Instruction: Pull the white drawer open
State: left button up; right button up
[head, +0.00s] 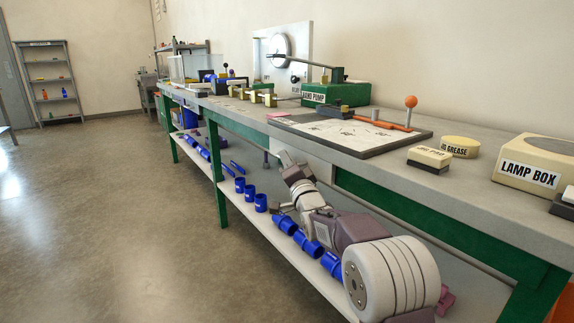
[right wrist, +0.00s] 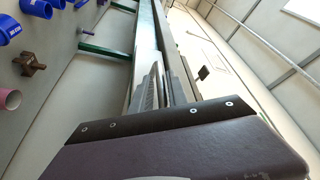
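The white drawer (head: 316,166) shows as a pale front panel under the near edge of the bench top, left of the long green rail. It looks roughly flush with the bench edge. I cannot make out its handle. My right gripper (head: 285,158) is at the left part of the drawer front, with my arm coming up from the lower right. I cannot tell whether it touches the drawer. In the right wrist view the gripper's fingers (right wrist: 158,88) point along the bench edge and their gap is not clear. My left gripper is in neither view.
The bench top carries a drawing board (head: 345,132), a green hand pump (head: 337,95), a grease tin (head: 460,146) and a lamp box (head: 535,165). Blue pipe fittings (head: 261,203) stand and lie on the lower shelf (head: 215,182). The floor at left is clear.

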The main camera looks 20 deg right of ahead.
jog(key=shift+w+r, duration=0.1)
jog(key=shift+w, duration=0.05)
grip_shut()
dwell(1.4)
